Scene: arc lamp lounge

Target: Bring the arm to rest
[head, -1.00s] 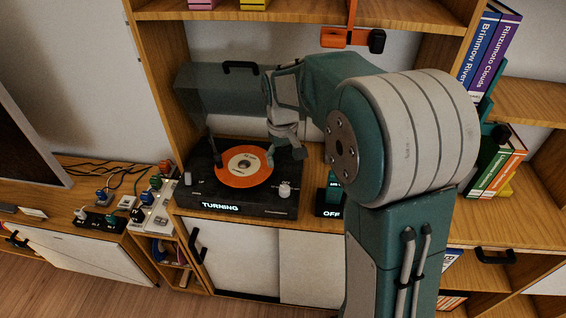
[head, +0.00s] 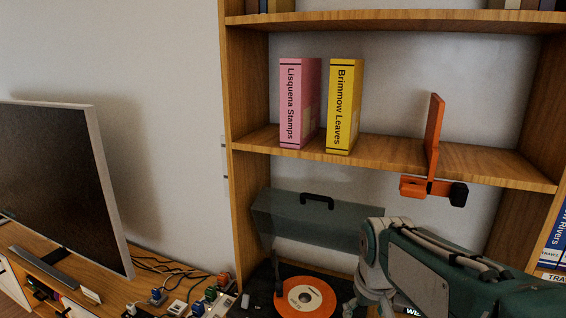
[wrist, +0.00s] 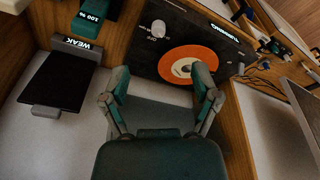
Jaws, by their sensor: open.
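My gripper (wrist: 162,84) is open and empty, its two fingers spread wide in the wrist view. In the head view my forearm and wrist (head: 400,270) cross the lower right, and the fingers are mostly cut off by the bottom edge. A black turntable (wrist: 150,48) with an orange record (wrist: 187,64) lies beyond the fingertips in the wrist view. The record also shows at the bottom of the head view (head: 304,298). The turntable's smoky lid (head: 290,218) stands raised behind it, partly hidden by my wrist.
Above the turntable, a shelf (head: 390,165) holds a pink book (head: 299,105) and a yellow book (head: 344,108). An orange bracket (head: 433,140) with a clamp hangs at its edge. A black device marked WEAK (wrist: 55,80) sits beside the turntable. A television (head: 60,180) stands left.

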